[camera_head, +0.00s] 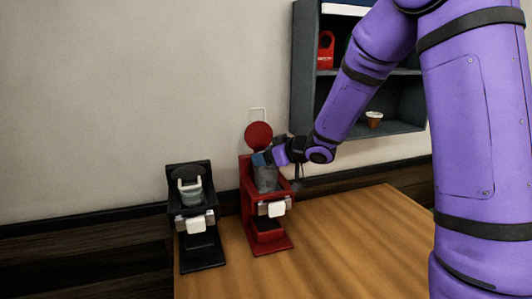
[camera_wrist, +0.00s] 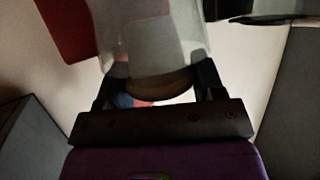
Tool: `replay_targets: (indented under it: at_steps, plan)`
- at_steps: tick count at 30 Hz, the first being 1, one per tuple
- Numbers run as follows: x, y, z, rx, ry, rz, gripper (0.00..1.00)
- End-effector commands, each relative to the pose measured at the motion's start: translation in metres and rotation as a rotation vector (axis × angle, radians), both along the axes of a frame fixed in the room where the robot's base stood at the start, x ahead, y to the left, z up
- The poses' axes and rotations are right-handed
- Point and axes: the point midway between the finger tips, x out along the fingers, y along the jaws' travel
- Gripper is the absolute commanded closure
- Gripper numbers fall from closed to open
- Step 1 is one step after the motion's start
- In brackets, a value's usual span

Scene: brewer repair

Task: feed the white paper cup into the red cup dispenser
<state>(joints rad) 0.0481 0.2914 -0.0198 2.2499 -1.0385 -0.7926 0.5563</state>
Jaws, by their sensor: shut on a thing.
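The red cup dispenser (camera_head: 267,234) stands upright on the wooden table, with its round red lid (camera_head: 259,135) raised and a grey translucent holder (camera_head: 266,178) in its upper part. My gripper (camera_head: 264,158) is at the top of that holder, just below the lid. In the wrist view my gripper (camera_wrist: 155,82) is shut on the white paper cup (camera_wrist: 152,42), a pale, partly see-through shape with a brownish, shadowed end between the fingers. The cup is hard to make out in the head view. I cannot tell how deep it sits in the holder.
A black dispenser (camera_head: 201,246) with a grey holder stands to the left on the table (camera_head: 340,245). A dark wall shelf (camera_head: 303,75) behind my arm holds a red item (camera_head: 325,52) and a small brown-and-white cup (camera_head: 374,119). The table right of the red dispenser is clear.

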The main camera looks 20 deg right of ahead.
Motion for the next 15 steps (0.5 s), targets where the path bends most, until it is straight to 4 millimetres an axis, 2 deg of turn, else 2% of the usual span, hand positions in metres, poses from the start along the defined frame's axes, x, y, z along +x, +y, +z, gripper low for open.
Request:
replay_targets:
  at_steps: [13, 14, 15]
  plan:
    - [-0.0022, -0.0005, -0.0103, -0.007, 0.015, -0.001, 0.59]
    - [-0.0024, -0.0005, -0.0106, -0.007, 0.016, -0.001, 0.33]
    - [-0.0025, -0.0004, -0.0111, -0.008, 0.017, -0.001, 0.24]
